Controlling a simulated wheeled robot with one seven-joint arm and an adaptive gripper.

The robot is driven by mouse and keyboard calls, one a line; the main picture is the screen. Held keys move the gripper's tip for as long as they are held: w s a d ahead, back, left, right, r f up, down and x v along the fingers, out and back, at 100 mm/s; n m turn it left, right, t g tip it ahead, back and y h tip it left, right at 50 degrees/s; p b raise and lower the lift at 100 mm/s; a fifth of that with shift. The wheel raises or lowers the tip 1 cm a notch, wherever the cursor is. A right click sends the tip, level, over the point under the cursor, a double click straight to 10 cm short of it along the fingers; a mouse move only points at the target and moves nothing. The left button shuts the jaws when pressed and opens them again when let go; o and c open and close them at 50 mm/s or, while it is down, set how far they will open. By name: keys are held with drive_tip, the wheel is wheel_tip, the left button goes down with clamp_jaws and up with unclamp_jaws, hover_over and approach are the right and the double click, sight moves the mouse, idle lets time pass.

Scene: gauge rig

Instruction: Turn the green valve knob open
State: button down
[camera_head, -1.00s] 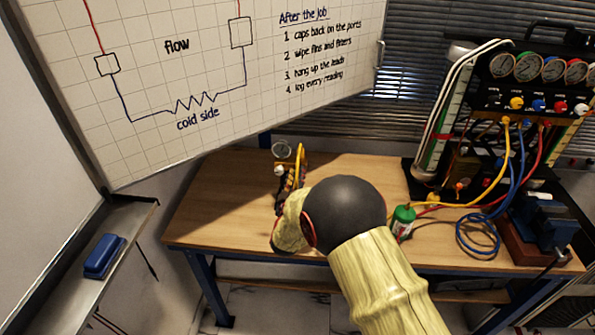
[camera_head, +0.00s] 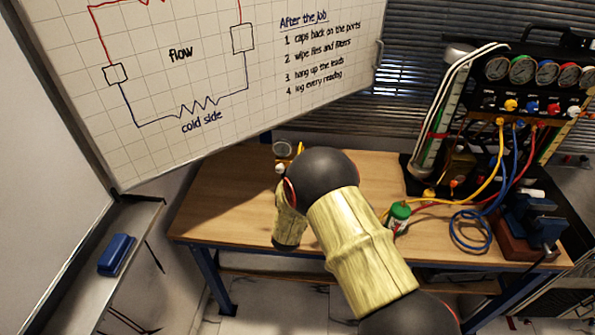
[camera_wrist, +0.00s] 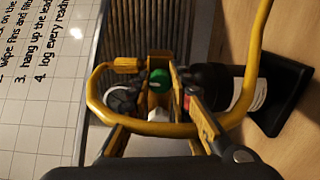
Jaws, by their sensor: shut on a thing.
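The green valve knob (camera_wrist: 159,78) shows in the wrist view between the tips of my gripper (camera_wrist: 162,76), whose fingers are shut on it. A yellow hose (camera_wrist: 97,88) loops around the fingers, passing in front of the right one. A round gauge (camera_wrist: 121,99) lies just left of the fingers, partly hidden. A white part (camera_wrist: 158,115) shows below the knob. In the head view the gauge (camera_head: 282,149) stands at the back of the workbench; my arm hides the knob and gripper there.
A whiteboard (camera_head: 210,85) hangs close behind.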

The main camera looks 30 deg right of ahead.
drive_tip(key=shift+f+n, duration=0.1)
drive_tip(key=shift+n, duration=0.5)
drive_tip(key=c, duration=1.6)
unclamp_jaws()
drive_tip(key=v, duration=1.2)
drive_tip(key=shift+w, duration=0.1)
